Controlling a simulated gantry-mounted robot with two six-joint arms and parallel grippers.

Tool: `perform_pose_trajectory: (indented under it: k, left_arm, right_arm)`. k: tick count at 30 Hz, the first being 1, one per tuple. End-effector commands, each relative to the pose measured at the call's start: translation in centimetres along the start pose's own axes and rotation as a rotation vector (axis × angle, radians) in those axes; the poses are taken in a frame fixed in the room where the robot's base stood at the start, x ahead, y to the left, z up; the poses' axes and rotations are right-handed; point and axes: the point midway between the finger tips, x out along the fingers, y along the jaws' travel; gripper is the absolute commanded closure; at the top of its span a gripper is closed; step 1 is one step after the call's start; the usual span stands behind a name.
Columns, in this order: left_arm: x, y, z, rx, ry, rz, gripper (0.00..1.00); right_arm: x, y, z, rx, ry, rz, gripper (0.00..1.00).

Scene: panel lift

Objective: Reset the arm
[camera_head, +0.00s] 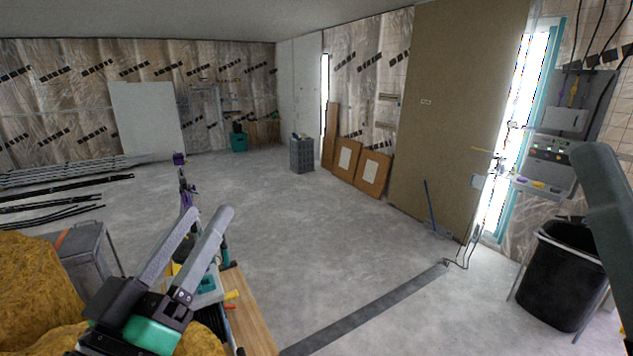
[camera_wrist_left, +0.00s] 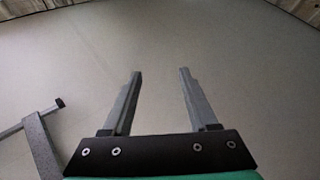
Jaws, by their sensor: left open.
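My left gripper (camera_head: 211,213) is in the lower left of the head view, with its two long grey fingers pointing up and away. The fingers are apart with nothing between them. In the left wrist view the same gripper (camera_wrist_left: 161,74) shows both fingers spread before a plain pale surface. A grey bar (camera_head: 603,195) at the right edge of the head view looks like part of my right arm. No right gripper fingers can be made out.
A large brown panel (camera_head: 435,110) stands upright at the right. A black bin (camera_head: 562,275) stands at lower right. A wooden bench top (camera_head: 250,310) and yellow insulation (camera_head: 28,262) lie near my left gripper. The middle floor (camera_head: 310,235) is mostly clear.

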Motion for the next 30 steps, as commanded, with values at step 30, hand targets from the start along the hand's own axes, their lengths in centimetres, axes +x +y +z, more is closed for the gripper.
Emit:
perform_pose_trajectory:
  k: [30]
  left_arm:
    - [0.5, 8.0, -34.8, 0.366, 0.435, -0.114, 0.41]
  right_arm:
    - [16.6, 0.1, -15.2, 0.0, -0.001, 0.0, 0.5]
